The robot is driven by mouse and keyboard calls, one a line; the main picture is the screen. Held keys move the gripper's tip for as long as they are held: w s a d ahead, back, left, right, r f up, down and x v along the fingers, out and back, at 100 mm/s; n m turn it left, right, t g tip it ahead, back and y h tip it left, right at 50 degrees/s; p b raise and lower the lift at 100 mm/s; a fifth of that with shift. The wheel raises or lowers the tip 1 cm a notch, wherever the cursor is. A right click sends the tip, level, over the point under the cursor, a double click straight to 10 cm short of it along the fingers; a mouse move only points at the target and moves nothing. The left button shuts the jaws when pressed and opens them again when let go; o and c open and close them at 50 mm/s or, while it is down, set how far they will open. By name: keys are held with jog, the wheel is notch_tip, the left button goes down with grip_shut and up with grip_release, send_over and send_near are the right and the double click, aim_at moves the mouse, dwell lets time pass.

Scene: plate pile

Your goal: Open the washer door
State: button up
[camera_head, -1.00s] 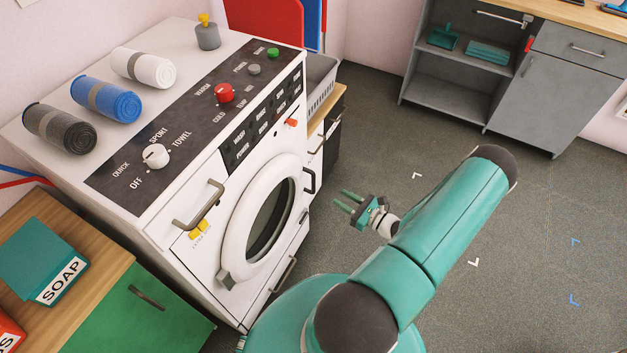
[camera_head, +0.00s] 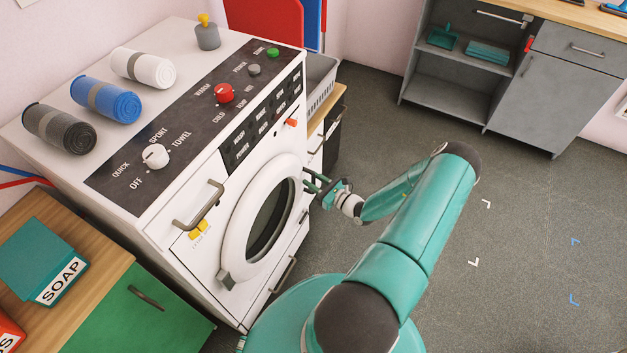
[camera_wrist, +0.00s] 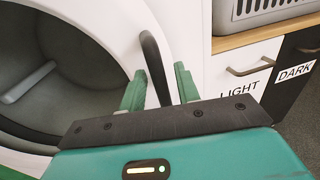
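The white washer (camera_head: 215,170) stands on the left in the head view. Its round door (camera_head: 233,245) is shut on the front, with a dark glass window. The dark door handle (camera_wrist: 155,68) rises at the door's right rim in the wrist view. My gripper (camera_head: 309,181) is at the right side of the door. In the wrist view its two green fingers (camera_wrist: 158,88) are apart, with the handle between them. I see no clear contact between the fingers and the handle. The handle is mostly hidden behind the fingers in the head view.
Light and dark laundry drawers (camera_wrist: 245,75) stand just right of the washer, under a grey basket (camera_wrist: 258,10). A green-fronted cabinet (camera_head: 140,310) with a soap box (camera_head: 45,265) is at the lower left. The floor (camera_head: 500,220) to the right is clear.

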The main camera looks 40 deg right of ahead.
jog(key=shift+w, duration=0.2)
grip_shut()
jog(key=shift+s, duration=0.2)
